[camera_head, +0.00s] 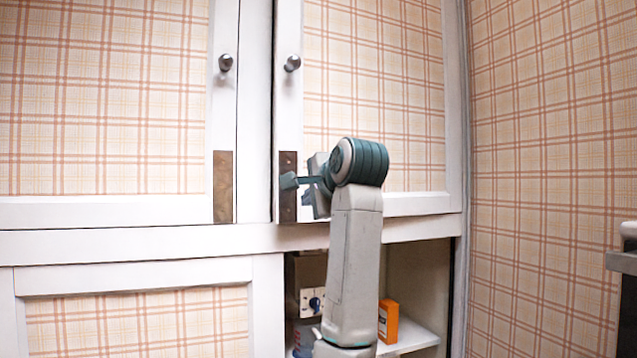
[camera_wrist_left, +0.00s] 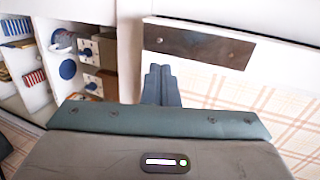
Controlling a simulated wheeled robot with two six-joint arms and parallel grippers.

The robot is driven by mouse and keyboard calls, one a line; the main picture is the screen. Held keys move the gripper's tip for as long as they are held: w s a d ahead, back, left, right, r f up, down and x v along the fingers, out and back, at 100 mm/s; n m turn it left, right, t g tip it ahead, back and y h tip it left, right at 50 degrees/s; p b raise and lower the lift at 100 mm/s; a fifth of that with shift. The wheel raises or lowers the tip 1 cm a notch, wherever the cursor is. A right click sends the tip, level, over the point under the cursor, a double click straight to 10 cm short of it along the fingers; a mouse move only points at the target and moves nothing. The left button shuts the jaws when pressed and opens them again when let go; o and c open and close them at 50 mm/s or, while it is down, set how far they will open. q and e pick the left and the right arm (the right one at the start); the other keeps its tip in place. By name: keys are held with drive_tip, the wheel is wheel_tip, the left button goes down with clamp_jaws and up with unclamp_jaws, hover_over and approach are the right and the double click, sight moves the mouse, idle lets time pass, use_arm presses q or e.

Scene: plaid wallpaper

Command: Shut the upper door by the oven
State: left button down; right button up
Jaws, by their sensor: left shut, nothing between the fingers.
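The upper right door (camera_head: 375,95) is a white-framed cupboard door with a plaid panel, a round metal knob (camera_head: 292,62) and a brown plate at its lower left corner. It looks nearly flush with the frame; I cannot tell whether a small gap remains. My left gripper (camera_head: 289,181) is shut and empty, its fingertips in front of the brown plate. In the left wrist view the shut fingers (camera_wrist_left: 160,84) lie beside the brown plate (camera_wrist_left: 200,45); touching or just apart is unclear. My left arm covers part of the door's lower edge. My right gripper is not in view.
The upper left door (camera_head: 100,100) is shut, with its own knob (camera_head: 225,62). Below is an open compartment with an orange box (camera_head: 388,321) on a white shelf (camera_head: 415,338) and small items. A plaid wall (camera_head: 550,150) stands at right, with a dark appliance edge (camera_head: 625,262).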

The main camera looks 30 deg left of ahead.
sight(290, 194)
use_arm(q)
drive_tip(key=p+x, duration=0.1)
drive_tip(key=x, duration=0.2)
drive_tip(key=r+p+x, duration=0.1)
drive_tip(key=p+x, duration=0.1)
drive_tip(key=x, duration=0.2)
drive_tip(key=shift+a+r, duration=0.15)
drive_tip(key=shift+r, duration=0.05)
drive_tip(key=shift+w, duration=0.1)
drive_tip(key=w+a, duration=0.1)
drive_tip(key=a, duration=0.1)
drive_tip(key=w+a, duration=0.1)
drive_tip(key=shift+w+a, duration=0.3)
drive_tip(key=shift+a, duration=0.1)
drive_tip(key=shift+r, duration=0.25)
drive_tip(key=shift+s+d+r, duration=0.1)
drive_tip(key=shift+s+r, duration=0.05)
drive_tip(key=shift+r, duration=0.05)
